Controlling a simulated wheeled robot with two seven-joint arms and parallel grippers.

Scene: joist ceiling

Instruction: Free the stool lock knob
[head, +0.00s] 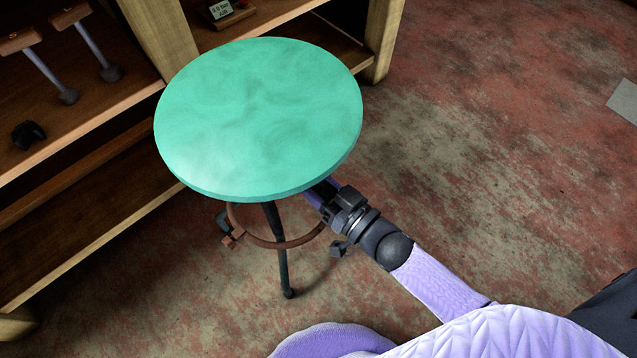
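The stool has a round green seat (258,115) and dark legs (281,250) joined by a brown ring (262,242). I cannot make out the lock knob, and the seat hides the stool's upper middle. My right gripper (322,192) reaches in from the lower right, beneath the seat's right front edge. Its fingertips are mostly hidden by the seat and shadow, so I cannot see whether they hold anything.
A wooden shelf unit (165,40) stands close behind and left of the stool. It holds hammer-like tools (92,45), a small black object (28,134) and a small labelled item (222,10).

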